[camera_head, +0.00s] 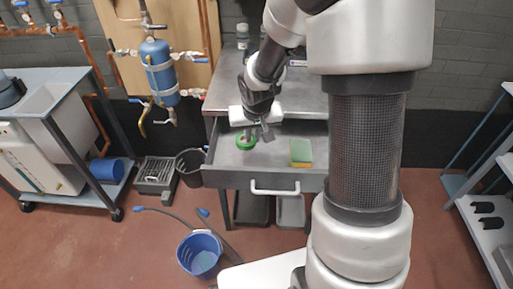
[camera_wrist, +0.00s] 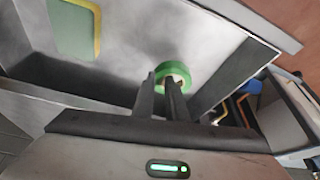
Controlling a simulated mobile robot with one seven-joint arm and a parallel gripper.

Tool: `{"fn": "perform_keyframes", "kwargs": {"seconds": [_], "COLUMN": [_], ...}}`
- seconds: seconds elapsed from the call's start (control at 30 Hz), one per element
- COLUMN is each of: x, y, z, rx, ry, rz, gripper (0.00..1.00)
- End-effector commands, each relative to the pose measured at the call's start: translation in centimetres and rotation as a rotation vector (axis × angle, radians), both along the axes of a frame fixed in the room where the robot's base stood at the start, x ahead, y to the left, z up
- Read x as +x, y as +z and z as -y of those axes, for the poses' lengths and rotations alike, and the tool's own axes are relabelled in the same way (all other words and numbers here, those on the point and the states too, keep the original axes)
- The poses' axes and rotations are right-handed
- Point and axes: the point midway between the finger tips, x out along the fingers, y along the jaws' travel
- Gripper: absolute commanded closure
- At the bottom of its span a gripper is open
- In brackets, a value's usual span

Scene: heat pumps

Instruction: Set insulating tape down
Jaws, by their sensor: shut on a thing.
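The insulating tape is a green roll (camera_head: 243,146) at the open grey drawer (camera_head: 228,177), towards its left side. It also shows in the wrist view (camera_wrist: 174,65) at the tips of my fingers. My gripper (camera_head: 257,135) points down into the drawer and is shut on the tape's rim; it also shows in the wrist view (camera_wrist: 164,76). The tape is low over the drawer floor; I cannot tell whether it touches it. The fingers hide part of the roll.
A green and yellow sponge (camera_head: 301,153) lies in the drawer to the right of the tape, and also shows in the wrist view (camera_wrist: 75,28). Bare drawer floor lies between them. The drawer has a white handle (camera_head: 274,188). A blue bucket (camera_head: 199,254) stands on the floor.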

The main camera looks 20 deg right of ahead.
Motion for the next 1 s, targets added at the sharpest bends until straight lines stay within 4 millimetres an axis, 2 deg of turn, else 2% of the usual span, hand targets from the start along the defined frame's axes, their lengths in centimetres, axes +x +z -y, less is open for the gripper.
{"fn": "perform_keyframes", "kwargs": {"seconds": [0.03,0.23,0.4,0.8,0.83,0.9,0.93,1.0], "x": [0.0,0.0,0.0,0.0,0.0,0.0,0.0,0.0], "y": [-0.9,-2.3,-4.9,-5.5,-5.3,-5.3,-5.3,-5.3], "z": [-0.1,-0.1,-0.1,0.0,0.0,0.0,0.0,0.0], "rx": [0.000,-0.001,0.000,0.000,0.000,0.000,0.000,0.000], "ry": [0.002,0.002,0.003,0.001,0.001,0.001,0.001,0.001], "rz": [-0.001,0.000,-0.001,0.001,0.001,0.001,0.001,0.001], "gripper": [1.00,1.00,1.00,1.00,0.85,0.73,0.69,0.69]}}
